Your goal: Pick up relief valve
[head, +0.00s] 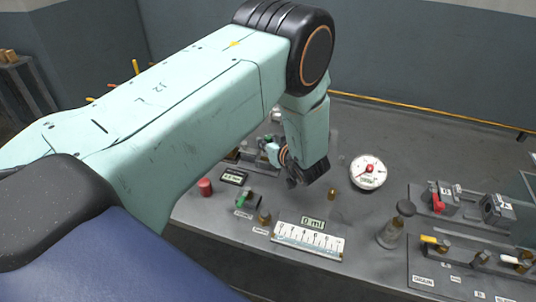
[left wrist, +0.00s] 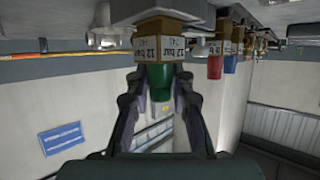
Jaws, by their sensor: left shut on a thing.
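My left gripper (head: 287,168) reaches down to the back part of the bench, its arm crossing the head view from the left. In the left wrist view, which looks upside down, the left gripper (left wrist: 159,84) is shut on the green cap of a relief valve (left wrist: 161,47). That valve has a brass-coloured body with tags reading "12 bar". It appears to be at its place in a row, but I cannot tell whether it is seated or free. In the head view, the gripper and arm hide most of it. My right gripper is not in view.
Red-capped (left wrist: 215,66) and blue-capped (left wrist: 231,60) valves stand close by in the row. On the bench (head: 225,223) are a round dial gauge (head: 368,172), a small brass part (head: 332,194), a white scale (head: 307,240) and a dark-topped glass bottle (head: 392,232).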

